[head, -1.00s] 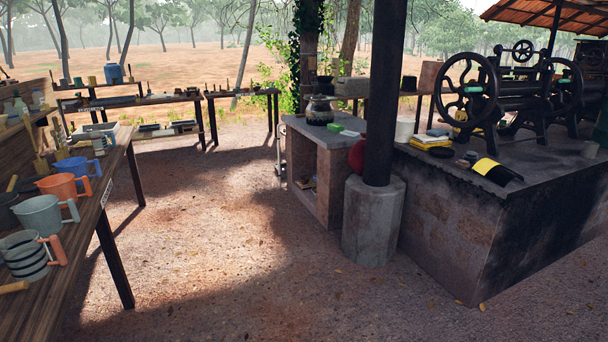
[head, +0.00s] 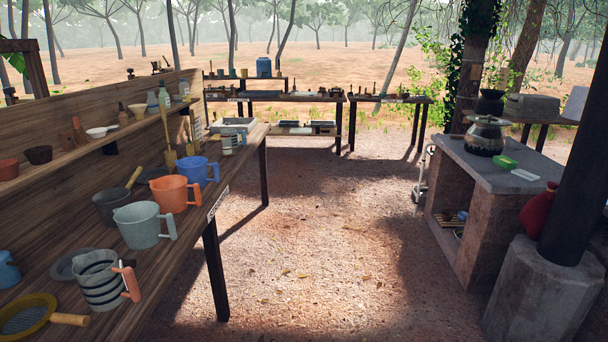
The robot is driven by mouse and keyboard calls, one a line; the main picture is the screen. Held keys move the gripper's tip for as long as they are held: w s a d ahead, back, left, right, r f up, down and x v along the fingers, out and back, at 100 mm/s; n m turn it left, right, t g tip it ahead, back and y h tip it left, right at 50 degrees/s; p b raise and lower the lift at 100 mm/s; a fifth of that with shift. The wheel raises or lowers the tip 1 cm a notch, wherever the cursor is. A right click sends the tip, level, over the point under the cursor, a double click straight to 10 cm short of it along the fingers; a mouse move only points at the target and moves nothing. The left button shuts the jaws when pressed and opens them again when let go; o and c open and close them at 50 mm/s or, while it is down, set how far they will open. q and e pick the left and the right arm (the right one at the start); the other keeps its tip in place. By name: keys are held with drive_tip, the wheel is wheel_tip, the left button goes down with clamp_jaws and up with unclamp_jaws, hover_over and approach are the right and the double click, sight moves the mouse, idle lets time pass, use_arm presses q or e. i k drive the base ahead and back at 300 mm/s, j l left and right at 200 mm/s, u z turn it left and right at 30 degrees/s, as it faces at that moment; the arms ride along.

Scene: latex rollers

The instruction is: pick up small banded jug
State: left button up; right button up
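Two banded jugs stand on the wooden bench at the left in the head view. The nearer one is a pale grey jug with dark bands (head: 98,281) and an orange handle on its right, upright near the bench's front edge. A smaller-looking pale jug with dark bands (head: 228,145) stands farther back, past the blue jug. Distance makes it hard to tell their true sizes. Neither of my grippers is in view.
The bench (head: 185,245) also holds a grey jug (head: 140,226), an orange jug (head: 172,194), a blue jug (head: 193,172), a dark pot (head: 111,208) and a yellow-rimmed sieve (head: 26,318). Open gravel floor (head: 310,250) lies right of it. A concrete-footed post (head: 540,295) stands at right.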

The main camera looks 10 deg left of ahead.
sight(234, 137)
drive_tip(key=i+u, duration=0.1)
drive_tip(key=i, duration=2.35)
